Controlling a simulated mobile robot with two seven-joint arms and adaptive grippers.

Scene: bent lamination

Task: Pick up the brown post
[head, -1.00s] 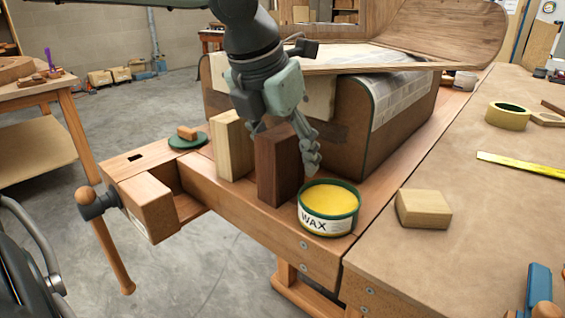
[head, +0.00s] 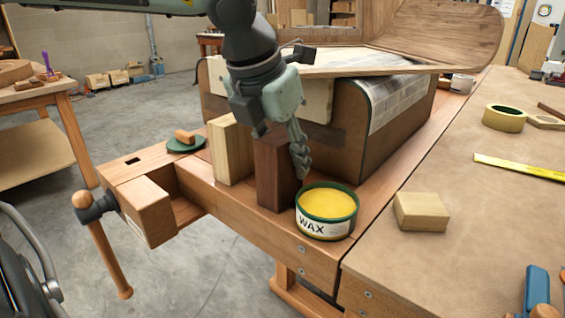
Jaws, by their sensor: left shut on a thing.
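The brown post (head: 273,178) is a dark upright wooden block on the workbench. It stands between a pale wooden post (head: 230,150) on its left and a wax tin (head: 326,211) on its right. My left gripper (head: 279,150) comes down from above and is shut on the brown post. One finger lies along the post's right side, and the other finger is mostly hidden behind the post. The post's base appears to be on the bench. My right gripper is not in view.
A large brown form (head: 345,135) with a bent wood sheet (head: 435,35) stands close behind. A vise (head: 140,205) is at the front left.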

